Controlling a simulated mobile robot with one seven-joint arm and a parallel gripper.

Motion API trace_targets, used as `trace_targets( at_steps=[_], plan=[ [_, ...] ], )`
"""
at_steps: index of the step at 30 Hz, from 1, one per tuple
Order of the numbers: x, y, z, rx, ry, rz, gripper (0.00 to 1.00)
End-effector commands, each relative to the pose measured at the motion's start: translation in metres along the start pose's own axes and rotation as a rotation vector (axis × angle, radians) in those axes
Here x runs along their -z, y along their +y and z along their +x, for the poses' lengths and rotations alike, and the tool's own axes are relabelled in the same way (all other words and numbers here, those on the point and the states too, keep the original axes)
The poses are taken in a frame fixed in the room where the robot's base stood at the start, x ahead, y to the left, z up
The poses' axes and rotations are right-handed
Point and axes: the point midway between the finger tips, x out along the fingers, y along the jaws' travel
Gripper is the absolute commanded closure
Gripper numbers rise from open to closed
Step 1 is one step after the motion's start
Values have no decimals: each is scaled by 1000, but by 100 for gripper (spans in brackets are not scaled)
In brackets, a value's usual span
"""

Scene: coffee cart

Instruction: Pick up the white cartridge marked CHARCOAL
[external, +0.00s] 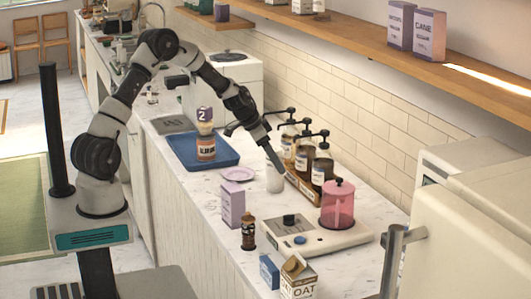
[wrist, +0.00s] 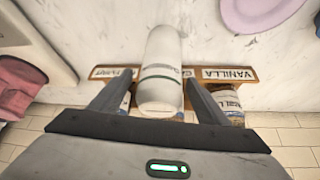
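A white cylinder (external: 274,181) stands upright on the marble counter, in front of the pump bottles. In the wrist view the white cylinder (wrist: 161,60) has a dark green band and small print that I cannot read, so I cannot confirm the word CHARCOAL. My gripper (external: 277,163) reaches down at a slant to its top. In the wrist view my gripper (wrist: 158,84) is open, with one finger on each side of the cylinder and slight gaps showing.
A wooden rack (external: 302,190) of pump bottles (external: 322,167) stands close behind the cylinder; a label there reads VANILLA. A lilac plate (external: 238,174), a lilac box (external: 232,204) and a machine with a pink container (external: 338,205) are nearby. A blue tray (external: 187,158) lies further left.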

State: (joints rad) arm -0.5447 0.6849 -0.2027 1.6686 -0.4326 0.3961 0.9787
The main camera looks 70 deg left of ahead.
Motion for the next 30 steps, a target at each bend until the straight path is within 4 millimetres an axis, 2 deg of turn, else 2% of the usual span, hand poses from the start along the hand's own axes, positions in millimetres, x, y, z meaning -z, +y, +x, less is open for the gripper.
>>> trace_targets(
  at_steps=[1, 9, 10, 20, 29, 30],
  plan=[
    [0, 0, 0, 0, 0, 0, 37],
    [0, 0, 0, 0, 0, 0, 83],
    [1, 0, -1, 0, 1, 0, 85],
    [3, 0, -5, 2, 2, 1, 85],
    [20, 0, -33, 3, 3, 3, 85],
    [9, -2, -35, 2, 0, -3, 85]
  ],
)
